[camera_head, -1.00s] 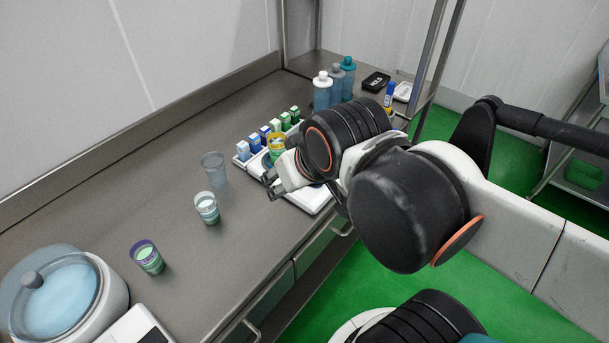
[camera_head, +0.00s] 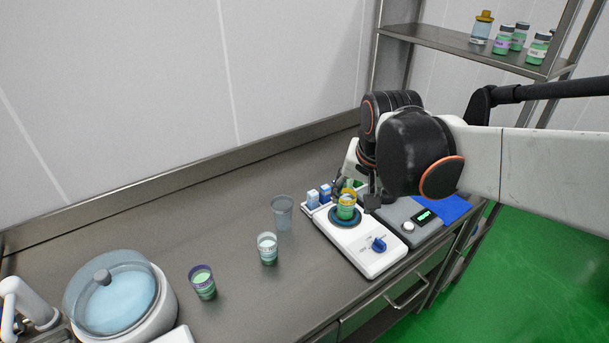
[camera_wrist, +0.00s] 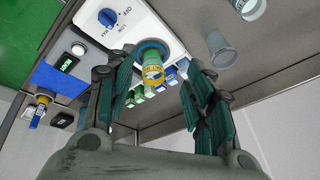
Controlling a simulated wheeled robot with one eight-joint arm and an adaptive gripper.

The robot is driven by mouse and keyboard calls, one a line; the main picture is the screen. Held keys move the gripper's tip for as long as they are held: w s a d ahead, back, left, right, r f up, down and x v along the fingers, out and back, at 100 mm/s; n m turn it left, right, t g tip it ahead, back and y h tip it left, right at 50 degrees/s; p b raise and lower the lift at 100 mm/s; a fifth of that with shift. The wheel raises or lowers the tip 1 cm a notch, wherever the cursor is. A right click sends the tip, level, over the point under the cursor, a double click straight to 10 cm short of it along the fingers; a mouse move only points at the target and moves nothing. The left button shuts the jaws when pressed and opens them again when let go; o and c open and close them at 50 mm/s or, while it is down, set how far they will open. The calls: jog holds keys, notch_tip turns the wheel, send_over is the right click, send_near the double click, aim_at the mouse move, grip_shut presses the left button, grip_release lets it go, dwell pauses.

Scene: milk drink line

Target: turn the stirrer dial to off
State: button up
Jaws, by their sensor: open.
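The stirrer (camera_head: 353,246) is a white box on the steel bench with a dark round plate and a blue dial (camera_head: 379,244) at its front right. In the wrist view the dial (camera_wrist: 107,18) sits on the white panel beside OFF, LOW and MAX marks; its exact setting is hard to tell. A cup with a yellow rim and green content (camera_head: 346,206) stands on the plate; it also shows in the wrist view (camera_wrist: 153,72). My gripper (camera_wrist: 163,84) is open and empty, above the bench behind the stirrer plate, away from the dial. Its fingers are partly hidden by my arm in the head view.
A grey scale (camera_head: 408,224) with a green display and a blue mat stand right of the stirrer. Several cups, one a clear empty cup (camera_head: 282,212), stand to the left, with a lidded white bath (camera_head: 112,295) beyond.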

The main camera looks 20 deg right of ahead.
jog(key=w+d+f+m+g, duration=0.2)
jog(key=d+m, duration=0.1)
jog(key=d, duration=0.2)
jog(key=m+g, duration=0.2)
jog(key=m, duration=0.2)
send_near(381, 240)
notch_tip(381, 240, down, 9)
jog(key=b, duration=0.4)
jog(key=shift+d+r, duration=0.1)
jog(key=shift+d, duration=0.05)
jog(key=c, duration=1.1)
